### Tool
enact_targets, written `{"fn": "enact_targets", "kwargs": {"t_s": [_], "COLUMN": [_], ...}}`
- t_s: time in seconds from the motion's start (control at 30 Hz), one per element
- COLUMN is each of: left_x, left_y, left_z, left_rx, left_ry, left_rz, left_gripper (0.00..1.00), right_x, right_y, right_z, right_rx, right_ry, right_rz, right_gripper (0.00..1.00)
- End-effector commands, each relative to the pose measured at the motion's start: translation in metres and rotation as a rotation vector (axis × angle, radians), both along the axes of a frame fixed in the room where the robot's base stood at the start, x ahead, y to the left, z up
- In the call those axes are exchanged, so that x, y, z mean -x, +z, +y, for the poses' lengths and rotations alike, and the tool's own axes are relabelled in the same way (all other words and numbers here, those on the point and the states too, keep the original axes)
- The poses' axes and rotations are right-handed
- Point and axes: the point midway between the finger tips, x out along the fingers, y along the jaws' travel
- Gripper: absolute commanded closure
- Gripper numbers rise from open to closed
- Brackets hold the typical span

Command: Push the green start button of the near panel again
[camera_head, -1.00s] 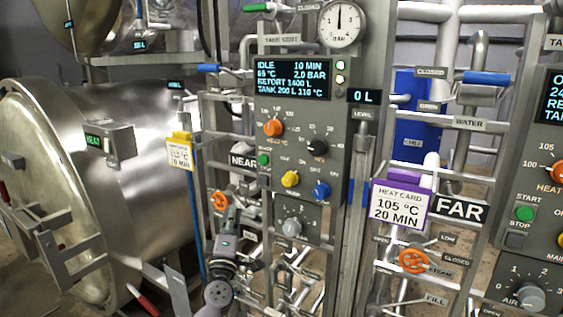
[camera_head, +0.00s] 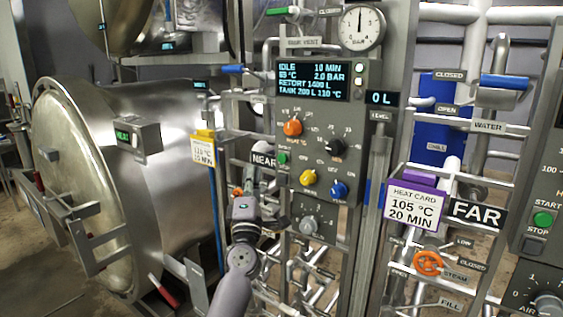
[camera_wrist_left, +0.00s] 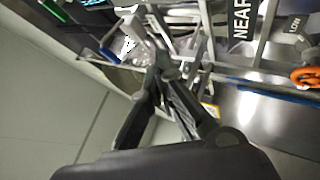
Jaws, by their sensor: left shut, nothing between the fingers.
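The near panel (camera_head: 313,120) is a grey box with a lit display reading IDLE (camera_head: 313,80). Its green start button (camera_head: 282,157) sits at the lower left, beside the NEAR label (camera_head: 263,160). My left gripper (camera_head: 250,178) is in front of the frame, left of and a little below the button, and apart from it as far as I can tell. In the left wrist view the dark fingers (camera_wrist_left: 160,78) come together at their tips with nothing between them. The NEAR label (camera_wrist_left: 240,18) shows there, but I cannot make out the button. My right gripper is not in view.
The steel retort (camera_head: 165,165) stands left. An orange knob (camera_head: 292,127), yellow knob (camera_head: 308,177) and blue knob (camera_head: 339,190) are on the panel. A purple heat card holder (camera_head: 415,200) and the FAR label (camera_head: 477,212) are to the right. Pipes crowd the space below.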

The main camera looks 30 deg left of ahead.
Motion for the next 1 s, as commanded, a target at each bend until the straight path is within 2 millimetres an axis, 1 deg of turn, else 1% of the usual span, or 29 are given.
{"fn": "enact_targets", "kwargs": {"t_s": [0.03, 0.3, 0.5, 0.7, 1.0], "left_x": [-0.006, -0.044, -0.067, -0.077, -0.078], "left_y": [-0.003, -0.005, -0.003, 0.000, 0.000], "left_z": [0.000, -0.003, -0.005, -0.006, -0.006], "left_rx": [0.000, 0.000, 0.000, -0.001, -0.001], "left_ry": [0.000, 0.000, 0.000, 0.001, 0.001], "left_rz": [-0.001, -0.002, 0.000, 0.000, 0.000], "left_gripper": [1.00, 1.00, 1.00, 1.00, 1.00], "right_x": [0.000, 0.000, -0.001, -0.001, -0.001], "right_y": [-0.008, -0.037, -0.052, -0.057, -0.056], "right_z": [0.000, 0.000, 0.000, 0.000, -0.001], "right_rx": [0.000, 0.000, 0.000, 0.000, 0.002], "right_ry": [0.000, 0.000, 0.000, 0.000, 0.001], "right_rz": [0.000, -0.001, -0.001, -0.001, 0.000], "right_gripper": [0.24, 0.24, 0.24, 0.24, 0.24]}}
